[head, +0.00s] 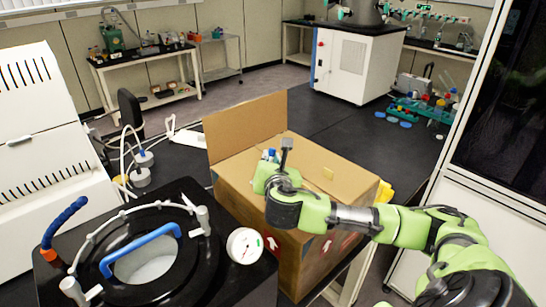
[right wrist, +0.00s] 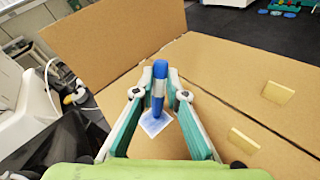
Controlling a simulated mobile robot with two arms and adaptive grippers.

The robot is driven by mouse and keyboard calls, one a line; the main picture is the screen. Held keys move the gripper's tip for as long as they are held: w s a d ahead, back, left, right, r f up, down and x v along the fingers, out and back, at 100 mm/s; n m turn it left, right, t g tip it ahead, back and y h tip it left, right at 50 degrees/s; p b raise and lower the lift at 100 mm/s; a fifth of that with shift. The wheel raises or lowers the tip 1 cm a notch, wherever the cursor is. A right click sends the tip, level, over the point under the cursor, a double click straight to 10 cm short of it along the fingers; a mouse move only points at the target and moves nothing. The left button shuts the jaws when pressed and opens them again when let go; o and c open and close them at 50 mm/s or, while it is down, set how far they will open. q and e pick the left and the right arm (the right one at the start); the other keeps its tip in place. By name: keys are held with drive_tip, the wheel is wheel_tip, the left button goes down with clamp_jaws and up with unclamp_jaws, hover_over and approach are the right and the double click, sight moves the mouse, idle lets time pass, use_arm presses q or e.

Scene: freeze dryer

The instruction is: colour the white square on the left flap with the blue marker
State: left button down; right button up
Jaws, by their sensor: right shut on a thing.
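My right gripper (right wrist: 160,88) is shut on a blue marker (right wrist: 159,75), held roughly upright with its lower end down. That end is over a small square (right wrist: 154,125) on the flat top of the cardboard box (head: 345,190). The square looks white with pale blue patches. I cannot tell whether the marker touches it. In the head view my right gripper (head: 269,160) is above the box top; it hides the square there. My left gripper is not in view.
One box flap (head: 243,127) stands raised at the back left. Two yellowish pieces (right wrist: 277,92) lie on the box top to the right. A black-lidded vessel with a blue handle (head: 140,246) and a gauge (head: 244,245) stand at the front left.

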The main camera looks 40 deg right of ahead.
drive_tip(key=shift+s+a+f+p, duration=0.1)
drive_tip(key=shift+a+p, duration=0.5)
drive_tip(key=shift+a, duration=0.65)
drive_tip(key=shift+d, duration=0.2)
drive_tip(key=shift+d+p, duration=0.5)
drive_tip(key=shift+d, duration=0.9)
drive_tip(key=shift+a, duration=0.1)
drive_tip(key=shift+a+p, duration=0.8)
drive_tip(key=shift+a, duration=0.7)
wheel_tip(320, 180, up, 7)
drive_tip(key=p, duration=0.3)
